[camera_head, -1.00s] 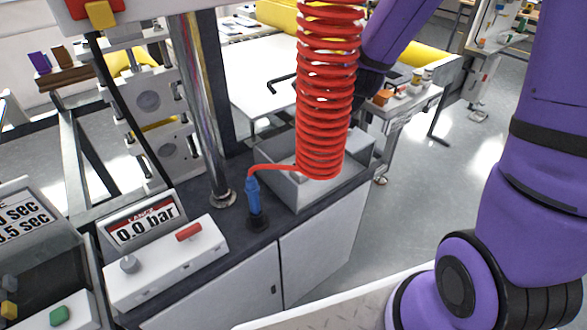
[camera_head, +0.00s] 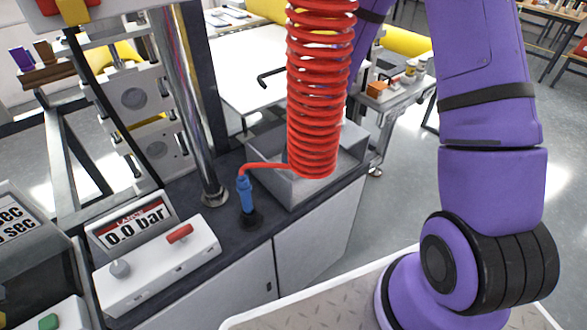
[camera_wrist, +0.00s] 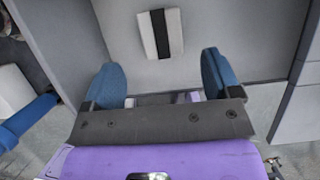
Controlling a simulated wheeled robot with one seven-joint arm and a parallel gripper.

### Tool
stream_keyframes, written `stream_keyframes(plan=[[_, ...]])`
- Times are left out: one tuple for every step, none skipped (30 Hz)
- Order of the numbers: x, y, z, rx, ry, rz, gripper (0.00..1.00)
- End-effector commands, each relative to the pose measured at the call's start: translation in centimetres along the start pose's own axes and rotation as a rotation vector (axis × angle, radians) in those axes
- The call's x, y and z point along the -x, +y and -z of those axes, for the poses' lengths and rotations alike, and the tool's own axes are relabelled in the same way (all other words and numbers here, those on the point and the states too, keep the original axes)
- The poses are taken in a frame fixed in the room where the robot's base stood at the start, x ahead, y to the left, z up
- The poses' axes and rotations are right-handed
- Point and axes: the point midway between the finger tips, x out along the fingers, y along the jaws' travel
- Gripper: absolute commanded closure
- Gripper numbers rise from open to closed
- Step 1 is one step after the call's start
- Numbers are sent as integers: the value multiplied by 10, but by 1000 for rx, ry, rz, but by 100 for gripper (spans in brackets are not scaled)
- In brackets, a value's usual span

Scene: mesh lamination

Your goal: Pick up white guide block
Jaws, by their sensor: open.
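In the wrist view a white block with a black stripe across its middle (camera_wrist: 148,35), which looks like the white guide block, lies on the floor of a grey open box (camera_wrist: 215,25). My gripper (camera_wrist: 160,78) is open, its two blue fingertips apart with nothing between them. In the picture the block is above the gap between the fingertips, apart from both. In the head view the grey box (camera_head: 312,192) stands on the dark counter, partly hidden behind a red coiled hose. The block and my gripper are not visible there.
The red coiled hose (camera_head: 316,95) hangs in front of the box and runs to a blue fitting (camera_head: 246,195) on the counter. A metal post (camera_head: 188,110) stands to the left. A white control box (camera_head: 160,265) with a 0.0 bar display is at the front left.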

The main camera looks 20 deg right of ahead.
Motion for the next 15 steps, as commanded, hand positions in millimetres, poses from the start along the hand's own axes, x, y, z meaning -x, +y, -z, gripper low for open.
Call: stream_keyframes(plan=[[-4, 0, 0, 0, 1, -1, 17], [-5, 0, 0, 1, 0, 0, 17], [-6, 0, 0, 2, 0, 0, 17], [-7, 0, 0, 2, 0, 0, 17], [-8, 0, 0, 2, 0, 0, 17], [-10, 0, 0, 3, 0, -1, 17], [-12, 0, 0, 3, 1, -1, 17], [-15, 0, 0, 3, 1, -1, 17], [-19, 0, -1, 3, 1, -1, 17], [-22, 0, -2, 2, 1, -1, 17], [-27, 0, -2, 2, 2, -2, 17], [-32, -1, -2, 3, 2, -1, 17], [-36, -1, -3, 3, 2, -1, 17], [-40, -1, -3, 3, 1, -1, 17], [-45, -1, -4, 3, 1, -1, 17]])
